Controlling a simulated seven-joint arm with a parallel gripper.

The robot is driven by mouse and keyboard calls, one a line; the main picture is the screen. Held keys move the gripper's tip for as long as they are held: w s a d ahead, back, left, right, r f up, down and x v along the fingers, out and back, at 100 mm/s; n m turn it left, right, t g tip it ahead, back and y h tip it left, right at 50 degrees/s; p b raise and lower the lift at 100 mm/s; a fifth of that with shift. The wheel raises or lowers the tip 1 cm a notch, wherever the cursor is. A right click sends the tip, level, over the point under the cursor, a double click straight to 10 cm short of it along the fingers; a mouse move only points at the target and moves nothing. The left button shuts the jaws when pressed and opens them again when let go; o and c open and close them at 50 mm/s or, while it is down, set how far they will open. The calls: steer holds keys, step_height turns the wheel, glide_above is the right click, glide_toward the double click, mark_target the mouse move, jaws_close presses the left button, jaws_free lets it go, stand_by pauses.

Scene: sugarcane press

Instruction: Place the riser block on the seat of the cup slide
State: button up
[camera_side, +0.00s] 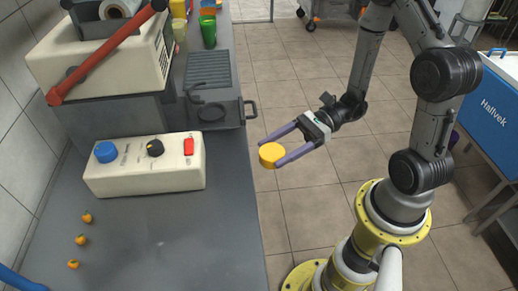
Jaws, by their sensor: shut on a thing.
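My gripper (273,152) is shut on a yellow round block, which I take to be the riser block (270,156). The block is held between the two purple fingertips, off the counter's right edge and over the floor. The cup slide (230,118) appears to be the dark grey plate with a side handle on the counter, up and left of my gripper. A dark round shape on it may be the seat (212,112). The block is apart from the slide.
A cream control box (145,168) with blue, black and red controls stands on the grey counter (170,240). The press (100,62) with a red lever is behind it. Green cups (208,32) stand at the back. Several small orange fruits lie at left. The front counter is mostly clear.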

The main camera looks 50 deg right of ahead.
steer(key=shift+s+r, duration=0.1)
steer(key=shift+s, duration=0.25)
steer(key=shift+s+a+g, duration=0.25)
steer(key=shift+a+g, duration=0.05)
steer(key=w+d+f+m+t+h, duration=0.2)
steer(key=w, duration=0.3)
steer(key=w+d+f+m+t+h, duration=0.2)
steer(key=w+d+m+t, duration=0.1)
steer(key=w, duration=0.3)
steer(key=w+d+f+m+t+h, duration=0.2)
steer(key=w+t+h, duration=0.1)
steer(key=w, duration=0.2)
steer(key=shift+w+d, duration=0.3)
steer(key=shift+w, duration=0.05)
step_height(320, 180, up, 14)
steer(key=r, duration=0.1)
steer(key=w+d+f, duration=0.1)
steer(key=w+d, duration=0.2)
steer(key=w, duration=1.2)
steer(key=shift+m, duration=0.5)
steer(key=f, duration=1.1)
steer(key=shift+s+a, duration=0.15)
steer(key=shift+s, duration=0.05)
steer(key=shift+f, duration=2.1)
